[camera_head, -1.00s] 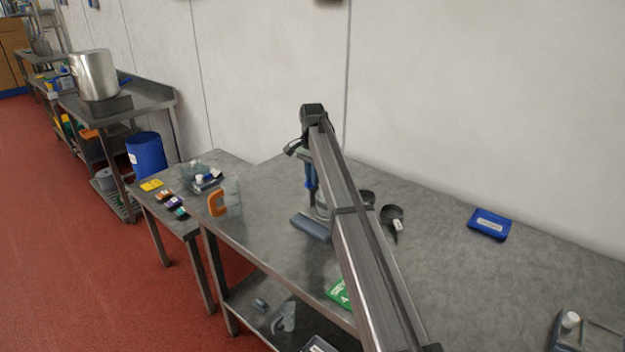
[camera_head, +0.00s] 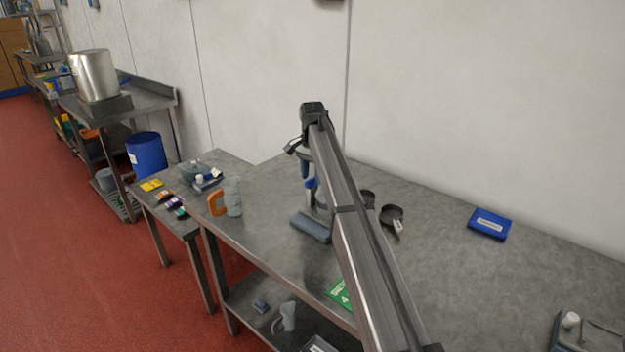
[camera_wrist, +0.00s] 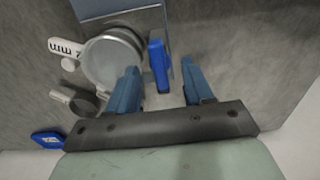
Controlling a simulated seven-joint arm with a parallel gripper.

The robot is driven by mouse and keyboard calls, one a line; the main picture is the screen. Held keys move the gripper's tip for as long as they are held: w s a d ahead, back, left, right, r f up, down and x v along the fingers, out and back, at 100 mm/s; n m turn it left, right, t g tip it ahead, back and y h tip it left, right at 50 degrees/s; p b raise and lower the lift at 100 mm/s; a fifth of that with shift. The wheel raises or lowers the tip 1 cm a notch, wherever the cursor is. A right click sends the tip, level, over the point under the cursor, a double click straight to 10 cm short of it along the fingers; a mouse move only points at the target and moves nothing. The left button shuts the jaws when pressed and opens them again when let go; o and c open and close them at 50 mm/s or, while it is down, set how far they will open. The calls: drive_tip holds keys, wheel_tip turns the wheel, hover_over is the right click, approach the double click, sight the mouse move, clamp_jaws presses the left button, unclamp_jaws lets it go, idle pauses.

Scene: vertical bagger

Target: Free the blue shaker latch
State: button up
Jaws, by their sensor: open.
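The blue latch (camera_wrist: 157,62) stands up beside a round grey shaker vessel (camera_wrist: 112,62) on a grey plate in the wrist view. My gripper (camera_wrist: 160,78) is open, its two blue fingers left and right of the latch in the picture. A gap shows between the latch and each finger. I cannot tell whether the latch lies between the fingertips in depth. In the head view the shaker (camera_head: 320,200) and latch (camera_head: 311,183) are partly hidden behind my arm, and a blue finger (camera_head: 305,169) hangs just above the latch.
Dark scoops (camera_head: 392,216) lie right of the shaker. A blue labelled box (camera_head: 489,223) sits near the wall. An orange-handled jug (camera_head: 233,197) stands left, and a green card (camera_head: 338,292) lies at the front edge. The tabletop (camera_head: 440,265) right of my arm is largely clear.

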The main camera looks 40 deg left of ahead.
drive_tip(key=shift+r, duration=2.3)
wheel_tip(320, 180, up, 14)
